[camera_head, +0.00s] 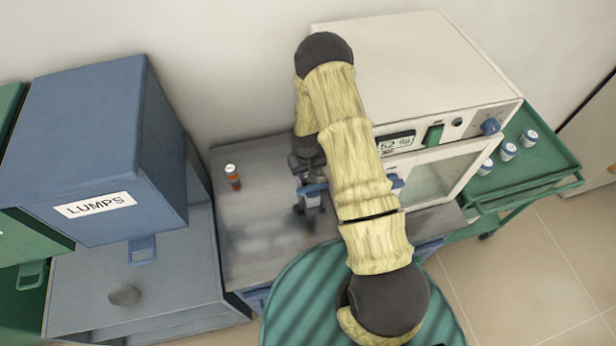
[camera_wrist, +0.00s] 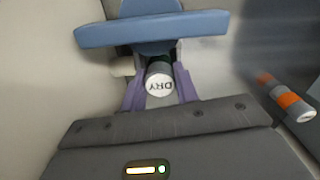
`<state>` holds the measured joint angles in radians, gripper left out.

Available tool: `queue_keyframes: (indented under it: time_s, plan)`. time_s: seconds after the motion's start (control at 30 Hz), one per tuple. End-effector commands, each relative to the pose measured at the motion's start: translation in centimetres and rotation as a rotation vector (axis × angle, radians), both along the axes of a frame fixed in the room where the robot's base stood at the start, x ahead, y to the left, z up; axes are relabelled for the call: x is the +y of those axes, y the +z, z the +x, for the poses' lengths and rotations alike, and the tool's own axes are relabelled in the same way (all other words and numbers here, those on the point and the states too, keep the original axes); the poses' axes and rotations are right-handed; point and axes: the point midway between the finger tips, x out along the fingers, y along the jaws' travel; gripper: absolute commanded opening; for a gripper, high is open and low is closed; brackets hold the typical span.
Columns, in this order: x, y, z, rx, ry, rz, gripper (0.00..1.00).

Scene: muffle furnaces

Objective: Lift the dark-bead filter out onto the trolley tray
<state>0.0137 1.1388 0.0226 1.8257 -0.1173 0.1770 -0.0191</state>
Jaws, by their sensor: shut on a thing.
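My gripper (camera_wrist: 159,86) is shut on a small grey cylinder (camera_wrist: 159,68) with a white cap reading DRY. The two purple fingers flank it in the wrist view. I cannot see beads in it, so I cannot tell whether it is the dark-bead filter. In the head view my gripper (camera_head: 311,197) is above the grey bench, left of the furnace front, partly hidden by my arm. The green trolley tray (camera_head: 535,163) is right of the furnace, with three white-capped, blue-banded vials (camera_head: 508,150) on it.
An orange-brown, white-capped vial (camera_head: 232,176) stands on the bench (camera_head: 260,225); it shows in the wrist view (camera_wrist: 288,99). The cream furnace (camera_head: 420,60) stands behind my arm. A blue LUMPS box (camera_head: 95,150) is at left. A blue bar (camera_wrist: 150,30) lies just beyond the held cylinder.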

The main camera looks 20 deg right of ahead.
Motion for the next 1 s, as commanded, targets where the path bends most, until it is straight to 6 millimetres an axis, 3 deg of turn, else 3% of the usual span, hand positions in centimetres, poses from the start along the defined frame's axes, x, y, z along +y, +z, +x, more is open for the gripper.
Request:
queue_keyframes:
  time_s: [0.07, 0.53, 0.77, 1.0]
  plan:
    - [0.2, 0.0, 0.0, -0.002, 0.001, 0.000, 0.07]
    - [0.3, 6.4, 0.1, -0.003, 0.000, 0.000, 0.07]
    - [5.3, 6.2, 0.0, -0.001, 0.007, 0.000, 0.07]
    - [11.8, 6.1, 0.0, -0.002, 0.009, 0.000, 0.07]
